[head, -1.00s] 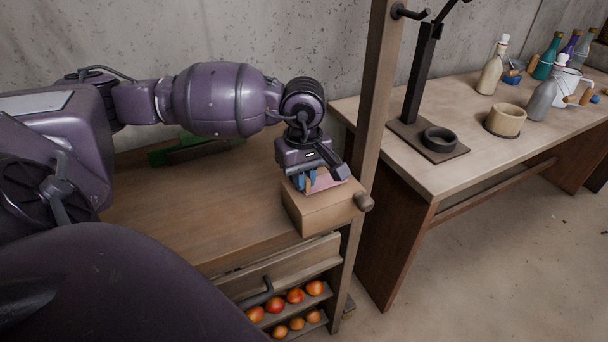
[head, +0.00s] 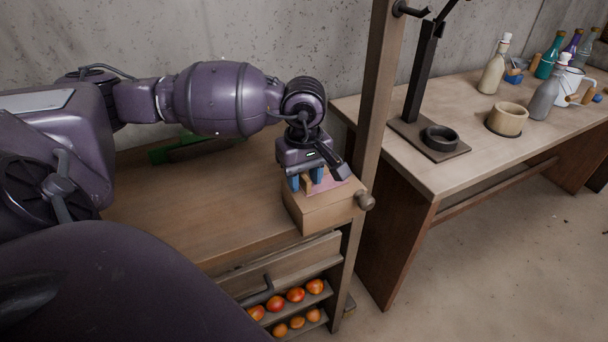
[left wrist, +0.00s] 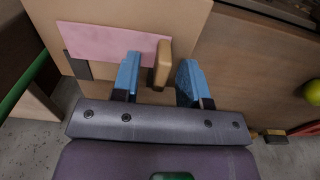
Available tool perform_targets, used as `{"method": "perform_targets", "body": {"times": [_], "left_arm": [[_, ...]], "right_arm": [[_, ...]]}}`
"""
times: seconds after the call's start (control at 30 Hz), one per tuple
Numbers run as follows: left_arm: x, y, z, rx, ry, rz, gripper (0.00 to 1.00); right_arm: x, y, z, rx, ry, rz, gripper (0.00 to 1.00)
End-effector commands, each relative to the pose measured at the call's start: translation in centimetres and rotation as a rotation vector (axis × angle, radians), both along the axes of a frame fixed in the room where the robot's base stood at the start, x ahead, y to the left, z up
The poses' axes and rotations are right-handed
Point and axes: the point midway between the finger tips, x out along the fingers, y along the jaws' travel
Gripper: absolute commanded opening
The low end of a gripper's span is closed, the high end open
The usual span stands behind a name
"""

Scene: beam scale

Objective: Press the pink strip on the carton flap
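The tan carton (head: 322,214) sits at the right end of the near wooden desk; its top also shows in the left wrist view (left wrist: 190,20). The pink strip (head: 336,182) lies on its top and shows in the left wrist view (left wrist: 100,42), partly hidden by a blue finger. My left gripper (head: 307,182) points down over the carton. It is open, its two blue fingers (left wrist: 158,80) on either side of a small wooden tab (left wrist: 162,65). There is a gap between the tab and each finger. My right gripper is not in view.
A wooden post (head: 374,100) stands close behind the carton. A shelf of orange fruit (head: 295,295) is below the desk. A green object (head: 165,155) lies at the desk's back. The other table (head: 470,95) holds a dark stand (head: 417,85), a wooden cup (head: 506,120) and bottles.

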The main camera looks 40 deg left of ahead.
Motion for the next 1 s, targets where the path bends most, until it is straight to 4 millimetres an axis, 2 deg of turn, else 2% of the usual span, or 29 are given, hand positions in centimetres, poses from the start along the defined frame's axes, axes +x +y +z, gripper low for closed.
{"method": "perform_targets", "body": {"times": [0.3,0.37,0.8,1.0], "left_arm": [[0.0,0.0,0.0,0.000,0.000,0.000,0.40],[0.0,0.0,0.6,0.001,-0.003,0.000,0.40],[0.1,0.0,8.1,0.001,-0.006,0.000,0.40],[0.0,0.0,10.2,-0.001,-0.002,0.000,0.40]], "right_arm": [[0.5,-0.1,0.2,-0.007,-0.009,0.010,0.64],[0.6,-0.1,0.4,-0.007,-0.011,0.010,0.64],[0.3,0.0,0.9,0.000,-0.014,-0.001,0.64],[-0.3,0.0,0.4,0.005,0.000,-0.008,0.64]]}}
